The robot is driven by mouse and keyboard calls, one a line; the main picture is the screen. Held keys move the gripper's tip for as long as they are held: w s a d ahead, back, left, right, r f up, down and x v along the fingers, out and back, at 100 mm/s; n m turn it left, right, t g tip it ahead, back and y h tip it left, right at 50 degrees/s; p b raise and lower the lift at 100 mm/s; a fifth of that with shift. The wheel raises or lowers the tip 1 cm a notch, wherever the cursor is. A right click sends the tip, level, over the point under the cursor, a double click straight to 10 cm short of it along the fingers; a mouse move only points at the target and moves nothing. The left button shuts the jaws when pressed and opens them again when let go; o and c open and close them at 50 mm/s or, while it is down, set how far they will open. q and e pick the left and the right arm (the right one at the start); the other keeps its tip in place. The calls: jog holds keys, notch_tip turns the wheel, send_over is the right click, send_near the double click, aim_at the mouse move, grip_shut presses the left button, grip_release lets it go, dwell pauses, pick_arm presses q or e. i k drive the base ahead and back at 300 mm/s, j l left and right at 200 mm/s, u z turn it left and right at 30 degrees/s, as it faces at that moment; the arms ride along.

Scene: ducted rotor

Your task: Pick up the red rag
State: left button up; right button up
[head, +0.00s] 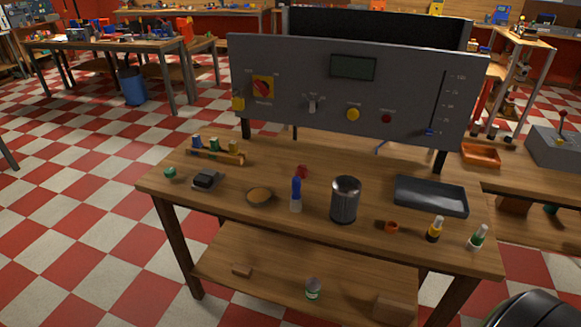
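A small red object (302,172) lies on the wooden workbench (330,240), just behind a blue and white bottle (296,196). It is small and partly covered by the bottle, so I cannot tell whether it is the red rag. I see no other cloth-like red thing on the bench. Neither of my grippers is in view.
A dark metal can (345,200), a black tray (430,195), a shallow round dish (259,196) and small bottles (435,229) stand on the bench. A grey control panel (350,95) rises behind. The bench's front left is fairly clear.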

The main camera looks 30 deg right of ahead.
aim_at(301, 172)
jog(key=i+j+z, duration=0.2)
jog(key=i+j, duration=0.3)
jog(key=i+j+z, duration=0.2)
jog(key=i+j, duration=0.25)
jog(key=j, duration=0.25)
